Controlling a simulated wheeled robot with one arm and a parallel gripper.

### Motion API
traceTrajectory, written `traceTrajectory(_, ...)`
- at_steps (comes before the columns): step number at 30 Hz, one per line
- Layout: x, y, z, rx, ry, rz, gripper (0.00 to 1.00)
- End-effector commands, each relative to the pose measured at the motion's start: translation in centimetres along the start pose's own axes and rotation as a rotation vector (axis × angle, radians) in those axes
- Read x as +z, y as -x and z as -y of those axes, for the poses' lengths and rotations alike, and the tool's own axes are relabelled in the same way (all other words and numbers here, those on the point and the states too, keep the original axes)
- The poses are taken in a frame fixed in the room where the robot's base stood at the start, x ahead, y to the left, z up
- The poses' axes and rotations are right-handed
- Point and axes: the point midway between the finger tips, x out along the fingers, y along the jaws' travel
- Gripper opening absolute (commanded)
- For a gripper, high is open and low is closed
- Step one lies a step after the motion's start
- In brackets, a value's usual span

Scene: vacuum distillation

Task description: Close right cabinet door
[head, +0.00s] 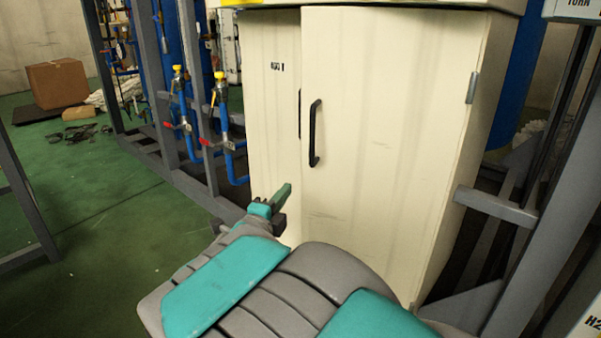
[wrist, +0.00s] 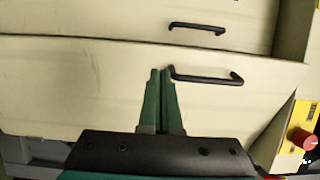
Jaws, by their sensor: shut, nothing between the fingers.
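The cream cabinet's right door (head: 385,150) has a black bar handle (head: 315,133) near its left edge and a hinge at its right. The door stands slightly ajar: its free edge juts in front of the left door (head: 268,120) and partly hides that door's handle. My gripper (head: 284,192) is low in front of the doors, left of and below the right door's handle. In the wrist view my green fingers (wrist: 161,72) are together and empty, over the right door (wrist: 80,95), with tips beside one end of its handle (wrist: 207,77). I cannot tell whether they touch.
Blue pipes with yellow-topped valves (head: 220,90) on a grey frame stand left of the cabinet. A grey post and bracket (head: 495,207) stand close at the right. Green floor (head: 90,200) is open at the left. A red button on a yellow box (wrist: 303,138) shows in the wrist view.

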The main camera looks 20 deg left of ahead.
Motion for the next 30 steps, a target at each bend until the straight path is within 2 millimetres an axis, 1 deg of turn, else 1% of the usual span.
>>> traceTrajectory(1, -0.2, -0.9, 0.0, 0.0, 0.001, -0.004, 0.0)
traceTrajectory(12, -0.2, -6.6, 0.0, -0.001, 0.0, -0.004, 0.0)
traceTrajectory(18, 0.0, -9.0, 0.0, 0.0, -0.001, 0.0, 0.0)
traceTrajectory(24, 0.0, -10.1, -0.1, 0.001, 0.0, 0.0, 0.0)
traceTrajectory(30, 0.1, -10.2, -0.1, 0.001, 0.0, 0.0, 0.0)
